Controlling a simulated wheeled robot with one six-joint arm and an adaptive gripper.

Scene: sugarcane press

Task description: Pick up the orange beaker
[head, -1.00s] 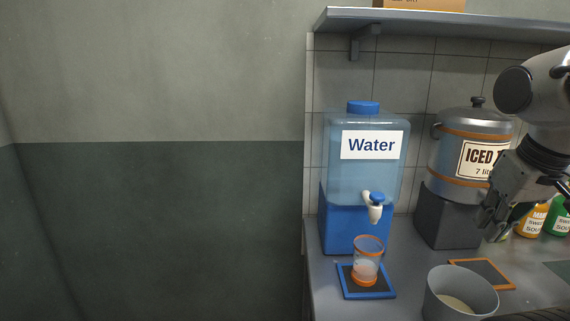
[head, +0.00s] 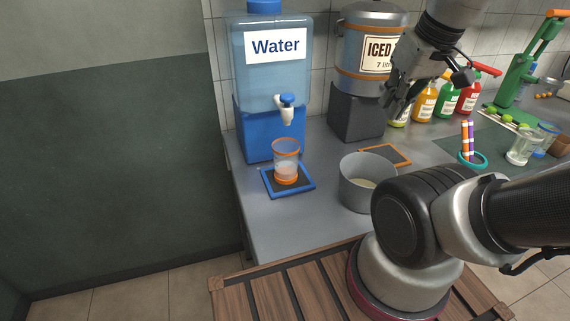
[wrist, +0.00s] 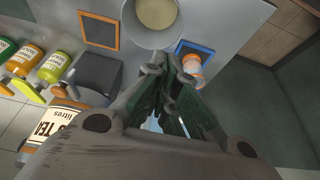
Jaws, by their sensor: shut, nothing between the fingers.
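The orange beaker (head: 286,163) is a clear cup with orange bands at its rim and base. It stands upright on the blue-framed mat (head: 266,183), in front of the water dispenser's tap. It also shows in the wrist view (wrist: 192,64), partly behind a fingertip. My gripper (head: 392,103) is in the air in front of the iced tea urn, to the right of the beaker and above the counter. In the wrist view my gripper (wrist: 168,72) has its fingers together, with nothing held.
The blue water dispenser (head: 272,75) stands behind the beaker. A grey pot (head: 352,192) stands right of the mat, near an empty orange-framed mat (head: 403,162). The iced tea urn (head: 358,72) is on a dark stand. Bottles (head: 425,103) and a green press (head: 518,75) are further right.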

